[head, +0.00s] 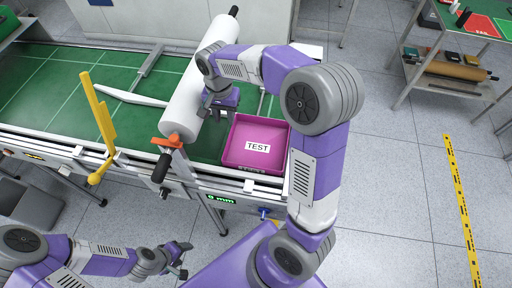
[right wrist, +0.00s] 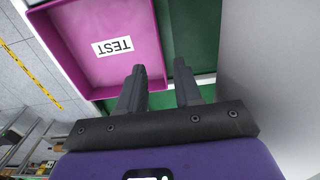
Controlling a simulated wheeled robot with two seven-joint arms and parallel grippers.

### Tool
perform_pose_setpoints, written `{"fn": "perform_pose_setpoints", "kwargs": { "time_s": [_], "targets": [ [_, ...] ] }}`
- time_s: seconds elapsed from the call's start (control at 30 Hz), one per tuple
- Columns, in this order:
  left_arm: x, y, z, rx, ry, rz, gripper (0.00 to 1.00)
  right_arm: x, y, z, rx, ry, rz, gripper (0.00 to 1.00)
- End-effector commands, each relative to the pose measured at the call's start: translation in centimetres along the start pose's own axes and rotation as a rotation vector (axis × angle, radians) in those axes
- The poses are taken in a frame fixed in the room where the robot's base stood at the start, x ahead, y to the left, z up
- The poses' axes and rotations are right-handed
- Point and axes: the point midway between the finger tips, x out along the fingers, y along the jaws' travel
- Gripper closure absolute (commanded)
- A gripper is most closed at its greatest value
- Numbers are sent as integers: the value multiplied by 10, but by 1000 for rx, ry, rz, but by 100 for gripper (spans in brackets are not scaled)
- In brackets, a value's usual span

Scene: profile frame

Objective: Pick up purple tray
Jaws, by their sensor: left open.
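The purple tray (head: 265,130), magenta with a white TEST label, lies at the right end of the green table. In the right wrist view the tray (right wrist: 105,72) fills the upper left. My right gripper (head: 220,108) is above the table at the tray's left side. In the right wrist view its two fingers (right wrist: 159,68) are apart, with the tray's side wall appearing between them; I cannot tell whether they touch it. My left gripper (head: 181,258) is open and empty, low in front of the table, far from the tray.
A large white roll (head: 200,82) on a dark bar stands close left of my right gripper. A yellow upright piece (head: 98,115) rises from the table's front edge. A shelf cart (head: 450,75) stands at the back right. The floor right of the tray is clear up to yellow tape (head: 459,200).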

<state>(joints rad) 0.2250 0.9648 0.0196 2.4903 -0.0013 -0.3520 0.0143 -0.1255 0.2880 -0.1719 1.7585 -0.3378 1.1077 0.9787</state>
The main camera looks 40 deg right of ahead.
Motion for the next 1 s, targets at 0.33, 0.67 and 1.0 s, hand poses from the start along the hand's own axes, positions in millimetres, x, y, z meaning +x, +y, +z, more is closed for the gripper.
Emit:
{"fn": "perform_pose_setpoints", "kwargs": {
  "time_s": [0.33,0.67,1.0],
  "targets": [
    [15,-6,-1,0,0,0,39,58,1,0,0,-2,3,66],
    [25,-9,-1,0,0,0,39,90,3,-3,1,-3,3,66],
    [32,-12,-1,0,0,0,39,119,3,-4,-1,-1,1,66]
  ]
}}
